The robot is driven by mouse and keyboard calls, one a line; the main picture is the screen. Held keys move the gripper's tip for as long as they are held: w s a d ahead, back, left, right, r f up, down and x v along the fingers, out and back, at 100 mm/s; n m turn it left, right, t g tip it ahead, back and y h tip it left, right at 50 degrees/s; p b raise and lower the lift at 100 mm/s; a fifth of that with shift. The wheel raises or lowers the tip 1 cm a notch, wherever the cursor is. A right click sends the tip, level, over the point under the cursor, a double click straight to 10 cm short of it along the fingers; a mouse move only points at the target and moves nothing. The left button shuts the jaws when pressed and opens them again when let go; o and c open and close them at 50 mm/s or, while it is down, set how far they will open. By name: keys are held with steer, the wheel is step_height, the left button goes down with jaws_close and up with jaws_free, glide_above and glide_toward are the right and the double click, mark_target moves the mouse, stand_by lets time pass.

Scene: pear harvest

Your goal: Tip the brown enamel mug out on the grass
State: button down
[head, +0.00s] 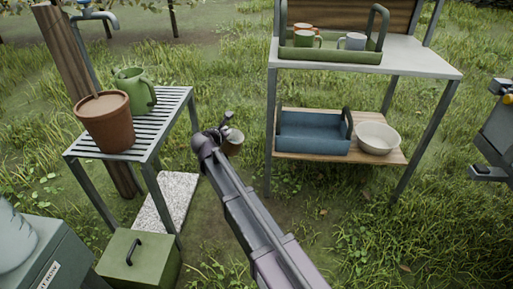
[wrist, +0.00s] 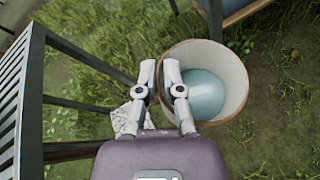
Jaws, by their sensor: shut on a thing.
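The brown enamel mug (head: 234,146) hangs in the air over the grass (head: 225,185), between the slatted stand and the shelf unit. In the wrist view the mug (wrist: 245,85) has a brown rim and a pale inside, with pale blue-green liquid in it. Its mouth faces the wrist camera, and I cannot tell exactly how far it tilts. My gripper (head: 226,122) is shut on the mug at its side. In the wrist view the two fingers of my gripper (wrist: 159,70) are close together at the mug's left side. The mug's handle is hidden between them.
The slatted stand (head: 162,125) at left holds a terracotta pot (head: 105,125) and a green jug (head: 136,92), under a tap (head: 88,13). A pale slab (head: 168,205) and green box (head: 138,265) lie below. The shelf unit (head: 425,62) at right holds trays and a bowl (head: 378,138).

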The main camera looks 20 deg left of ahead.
mark_target(241, 144)
steer(key=shift+s+d+r+m+y+p, duration=0.1)
steer(key=shift+d+r+m+y+p, duration=0.3)
steer(key=shift+d, duration=0.55)
steer(key=shift+d+r+m+y+p, duration=0.1)
steer(key=shift+d+r+m+y, duration=0.3)
steer(key=shift+d+m, duration=0.45)
steer(key=shift+d+r, duration=0.15)
steer(key=shift+d, duration=0.05)
steer(key=shift+s+d+r+m+t+y, duration=0.1)
steer(key=shift+d+r+m+t+y, duration=0.15)
steer(key=shift+d+r+m+y, duration=0.25)
steer(key=shift+d+r+m+t+y, duration=0.25)
steer(key=shift+d+m+y, duration=0.05)
steer(key=shift+d+m, duration=0.25)
steer(key=shift+d+r+m+t+y+b, duration=0.2)
steer(key=shift+d+r+m+t+y, duration=0.1)
steer(key=shift+d+m, duration=0.3)
steer(key=shift+d+r+m+t+y+b, duration=0.2)
steer(key=shift+d+m+y, duration=0.15)
steer(key=shift+m, duration=0.45)
stand_by(1.0)
steer(key=shift+s+d+r+m+y+b, duration=0.15)
steer(key=shift+d+m+y+b, duration=0.2)
steer(key=shift+d+m, duration=0.55)
stand_by(0.6)
steer(key=shift+d+m+t+b, duration=0.4)
steer(key=shift+d+b, duration=0.05)
steer(key=shift+d, duration=0.2)
stand_by(0.4)
